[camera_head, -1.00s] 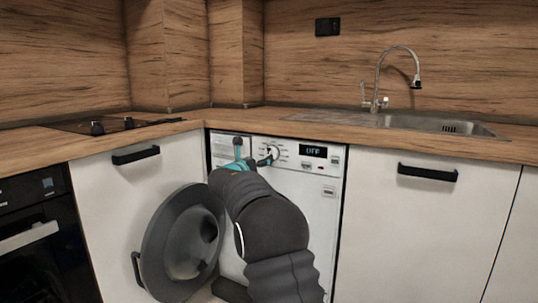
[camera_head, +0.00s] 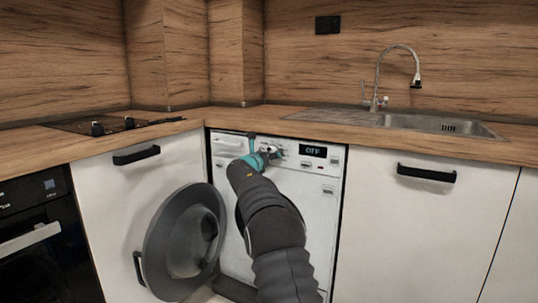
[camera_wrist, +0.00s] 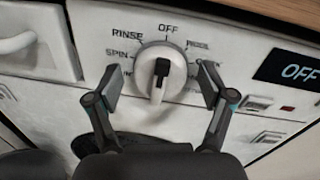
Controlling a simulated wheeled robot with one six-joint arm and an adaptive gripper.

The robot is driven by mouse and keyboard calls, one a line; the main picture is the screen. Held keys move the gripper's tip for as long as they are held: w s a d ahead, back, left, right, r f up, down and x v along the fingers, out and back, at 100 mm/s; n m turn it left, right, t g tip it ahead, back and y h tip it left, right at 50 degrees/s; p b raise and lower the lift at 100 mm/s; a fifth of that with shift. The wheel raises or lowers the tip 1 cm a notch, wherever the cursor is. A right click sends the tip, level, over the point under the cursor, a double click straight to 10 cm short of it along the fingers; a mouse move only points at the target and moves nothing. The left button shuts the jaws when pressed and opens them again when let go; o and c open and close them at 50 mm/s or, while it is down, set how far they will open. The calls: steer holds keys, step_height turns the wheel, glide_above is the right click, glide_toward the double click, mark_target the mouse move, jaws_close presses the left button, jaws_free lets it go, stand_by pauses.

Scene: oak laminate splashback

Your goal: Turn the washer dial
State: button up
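The washer dial (camera_wrist: 160,62) is a round white knob with a raised grip and a dark mark, on the washer's white front panel (camera_head: 310,178). Labels such as RINSE, SPIN and OFF ring it. My gripper (camera_wrist: 160,82) is open, with one dark finger on each side of the dial; whether either finger touches it I cannot tell. In the head view my gripper (camera_head: 266,153) is at the panel and partly hides the dial. The display (camera_wrist: 298,70) reads OFF.
The washer's round grey door (camera_head: 160,240) stands open to the left of my arm. The worktop edge (camera_head: 300,132) runs just above the panel. A drawer handle (camera_wrist: 18,42) lies left of the dial, and small buttons (camera_wrist: 268,137) lie right.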

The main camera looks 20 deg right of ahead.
steer(key=c, duration=1)
steer(key=shift+f+m+b, duration=0.1)
steer(key=shift+m+b, duration=0.2)
steer(key=shift+b, duration=0.05)
steer(key=m+b, duration=0.3)
steer(key=shift+f, duration=0.1)
steer(key=shift+m+b, duration=1.3)
steer(key=shift+m, duration=0.8)
steer(key=shift+s+d+h, duration=0.1)
steer(key=shift+h, duration=0.2)
steer(key=o, duration=1.2)
steer(key=shift+c, duration=0.2)
